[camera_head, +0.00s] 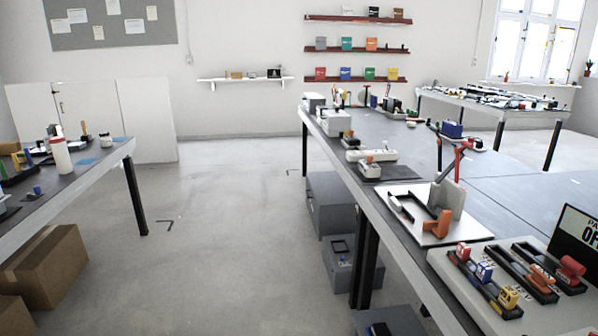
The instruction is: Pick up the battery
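I cannot tell for certain which thing is the battery. Near the right table's front edge, a black holder carries a small red block (463,252), a blue block (484,271) and a yellow block (507,298). A larger blue block (452,130) stands farther back on the same table. Neither of my grippers is in view.
The right table (400,148) also bears a white board (460,230) with an orange-and-grey device, and a dark sign (575,238). Grey boxes (332,205) stand beneath it. A left table (82,172) holds bottles and tools. Open floor (225,220) lies between the tables.

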